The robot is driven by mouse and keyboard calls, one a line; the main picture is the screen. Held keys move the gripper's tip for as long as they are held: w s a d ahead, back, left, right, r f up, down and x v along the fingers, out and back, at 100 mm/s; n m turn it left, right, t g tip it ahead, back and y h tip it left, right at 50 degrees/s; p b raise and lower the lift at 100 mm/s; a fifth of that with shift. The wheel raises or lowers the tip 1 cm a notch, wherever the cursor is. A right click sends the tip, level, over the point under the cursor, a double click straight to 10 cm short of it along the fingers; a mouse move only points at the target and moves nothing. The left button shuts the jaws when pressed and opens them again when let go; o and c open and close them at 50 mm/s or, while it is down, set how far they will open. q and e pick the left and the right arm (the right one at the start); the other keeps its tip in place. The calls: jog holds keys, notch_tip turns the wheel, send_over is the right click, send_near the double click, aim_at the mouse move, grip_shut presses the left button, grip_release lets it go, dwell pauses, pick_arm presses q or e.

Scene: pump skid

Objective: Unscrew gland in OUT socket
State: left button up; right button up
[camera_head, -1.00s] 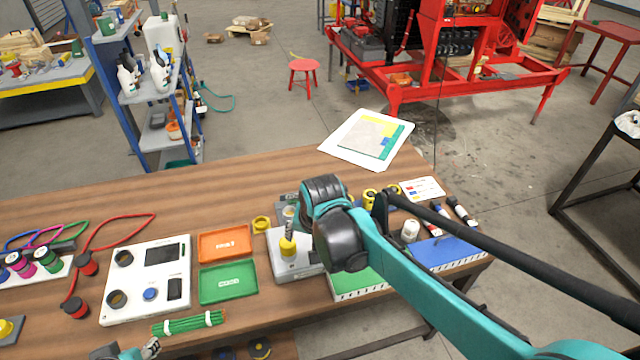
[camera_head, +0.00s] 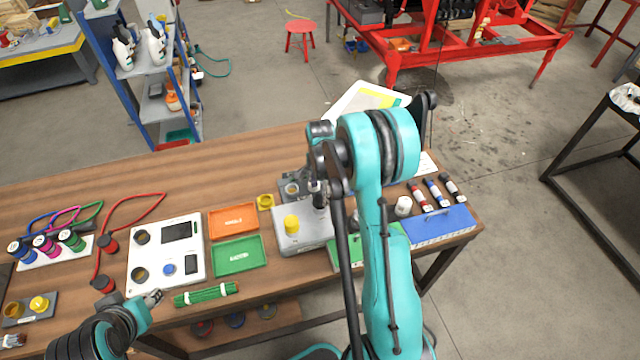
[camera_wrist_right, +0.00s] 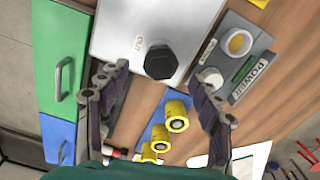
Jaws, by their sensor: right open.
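The grey box (camera_head: 290,243) stands on the wooden bench. A yellow cap (camera_head: 291,222) sits on its left part. In the right wrist view, a black hex gland (camera_wrist_right: 160,61) stands in the box top (camera_wrist_right: 112,45) beside the OUT label; in the head view my right arm hides it. My right gripper (camera_head: 318,188) is over the box's right side. In the wrist view its fingers (camera_wrist_right: 160,78) are spread on either side of the gland's line, with nothing between them. My left gripper (camera_head: 154,297) is low by the white panel; its jaw opening is unclear.
A POWER holder (camera_wrist_right: 243,60) and yellow fittings (camera_wrist_right: 177,108) flank the box. Orange (camera_head: 233,220) and green (camera_head: 238,256) trays lie left of it. A green bin (camera_head: 345,256) and blue bin (camera_head: 440,225) are right. The back-left bench is clear.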

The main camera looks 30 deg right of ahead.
aim_at(320, 196)
jog(key=shift+f, duration=1.7)
